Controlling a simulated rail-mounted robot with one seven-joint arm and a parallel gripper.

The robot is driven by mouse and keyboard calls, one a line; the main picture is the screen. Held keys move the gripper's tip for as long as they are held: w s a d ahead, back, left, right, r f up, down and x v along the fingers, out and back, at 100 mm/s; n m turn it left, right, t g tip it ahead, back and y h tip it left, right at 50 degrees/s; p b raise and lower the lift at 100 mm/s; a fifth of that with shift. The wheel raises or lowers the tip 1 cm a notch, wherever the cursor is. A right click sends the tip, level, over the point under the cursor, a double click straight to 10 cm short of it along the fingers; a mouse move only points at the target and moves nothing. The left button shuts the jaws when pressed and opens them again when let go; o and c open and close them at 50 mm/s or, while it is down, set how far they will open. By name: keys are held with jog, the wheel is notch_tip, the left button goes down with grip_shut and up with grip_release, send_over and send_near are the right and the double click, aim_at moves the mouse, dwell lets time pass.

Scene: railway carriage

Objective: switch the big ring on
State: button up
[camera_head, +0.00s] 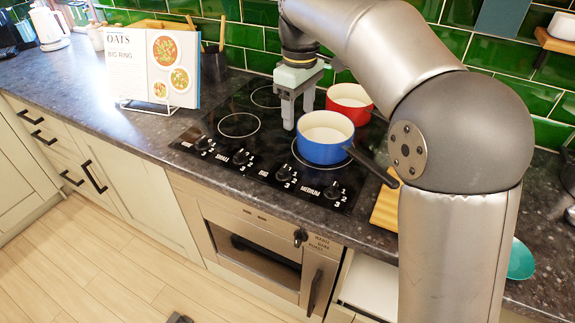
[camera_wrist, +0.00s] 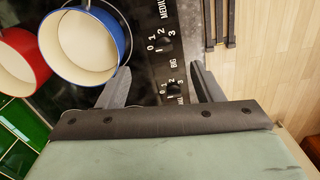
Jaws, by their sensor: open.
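The black hob (camera_head: 215,112) has a row of dark knobs with white numerals along its front edge. The knob labelled BIG (camera_head: 285,174) is third from the left; it also shows in the wrist view (camera_wrist: 174,89). Its exact pointer setting is too small to tell. The MEDIUM knob (camera_head: 333,192) is to its right and the SMALL knob (camera_head: 243,157) to its left. My gripper (camera_head: 298,118) is open and empty, pointing down above the hob, behind the knob row and beside the blue pot. In the wrist view, the BIG knob appears between its spread fingers (camera_wrist: 160,70), apart from them.
A blue pot (camera_head: 325,152) with a dark handle stands at the hob's front right, a red pot (camera_head: 349,104) behind it. The left rings are bare. A recipe book (camera_head: 135,65) reading BIG RING stands left of the hob. The oven (camera_head: 255,250) is below.

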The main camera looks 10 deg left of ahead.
aim_at(283, 169)
jog(key=shift+n, duration=0.7)
jog(key=a+f, duration=0.1)
jog(key=f, duration=0.5)
jog(key=a+f, duration=0.1)
jog(key=f, duration=0.5)
jog(key=w+a+f+b, duration=0.1)
jog(key=f, duration=0.5)
jog(key=shift+a, duration=0.4)
jog(key=shift+c, duration=0.3)
jog(key=c, duration=0.9)
